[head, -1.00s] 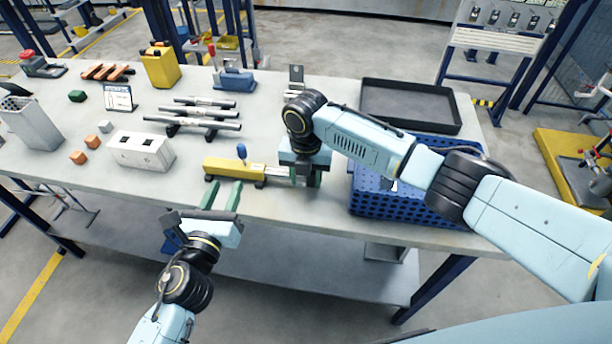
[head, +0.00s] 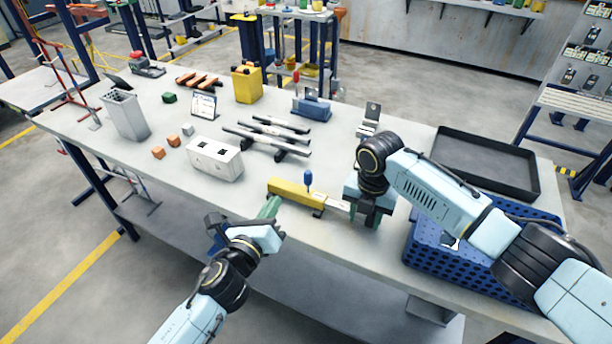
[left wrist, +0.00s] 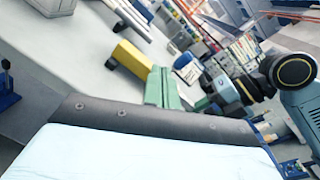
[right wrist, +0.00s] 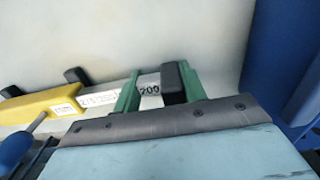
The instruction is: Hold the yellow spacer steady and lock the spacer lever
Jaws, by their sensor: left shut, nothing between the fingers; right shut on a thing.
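The yellow spacer (head: 288,190) lies on the table near its front edge. A white scale bar (head: 338,204) extends from its right end. Its lever, a rod with a blue knob (head: 308,178), stands up from the top; the knob also shows in the right wrist view (right wrist: 14,150). In the left wrist view the closed fingers (left wrist: 160,88) appear near the yellow body (left wrist: 131,58).
A blue perforated crate (head: 455,265) and a black tray (head: 485,165) are to the right. A white block with slots (head: 215,160) stands left of the spacer. Metal bars on a rack (head: 268,135) lie behind it. Bare table surrounds the spacer's left end.

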